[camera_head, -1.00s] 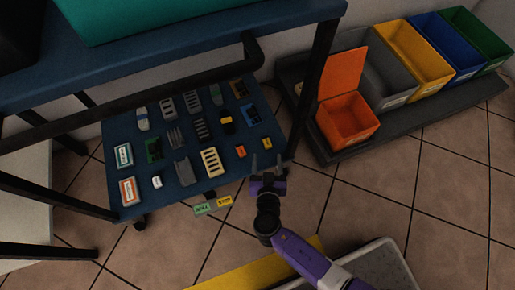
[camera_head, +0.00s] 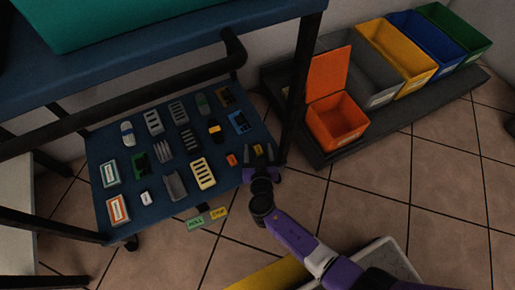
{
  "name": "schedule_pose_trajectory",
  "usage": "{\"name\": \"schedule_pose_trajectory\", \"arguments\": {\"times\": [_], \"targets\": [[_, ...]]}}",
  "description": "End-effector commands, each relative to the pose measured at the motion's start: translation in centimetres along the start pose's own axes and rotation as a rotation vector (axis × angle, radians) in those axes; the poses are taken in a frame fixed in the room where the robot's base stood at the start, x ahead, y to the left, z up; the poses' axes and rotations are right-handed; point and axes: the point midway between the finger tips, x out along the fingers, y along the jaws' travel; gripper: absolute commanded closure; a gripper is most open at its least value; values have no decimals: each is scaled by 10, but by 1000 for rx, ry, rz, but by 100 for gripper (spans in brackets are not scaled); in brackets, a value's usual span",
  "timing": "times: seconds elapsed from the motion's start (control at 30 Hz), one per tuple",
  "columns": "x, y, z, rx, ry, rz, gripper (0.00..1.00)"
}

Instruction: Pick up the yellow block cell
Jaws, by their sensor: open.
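A small orange block (camera_head: 231,159) lies just left of the fingers. A black and yellow piece (camera_head: 215,129) lies farther back.
Several other parts lie in rows on the shelf, including a cream slotted block (camera_head: 202,173). A black table leg (camera_head: 299,95) stands close right of my gripper. An open orange bin (camera_head: 337,122) and several coloured bins stand on the right. Green and yellow labels hang at the shelf's front.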

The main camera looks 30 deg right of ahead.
Motion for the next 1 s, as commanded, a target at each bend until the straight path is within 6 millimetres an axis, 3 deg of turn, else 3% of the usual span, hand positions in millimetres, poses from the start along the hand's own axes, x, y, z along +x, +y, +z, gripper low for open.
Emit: {"name": "schedule_pose_trajectory", "arguments": {"times": [0.03,0.3,0.37,0.77,1.0], "targets": [[0,0,0,0,0,0,39],[0,0,0,0,0,0,92],[0,0,0,0,0,0,100],[-2,0,-4,1,0,0,100],[-13,0,-33,2,1,0,100]]}}
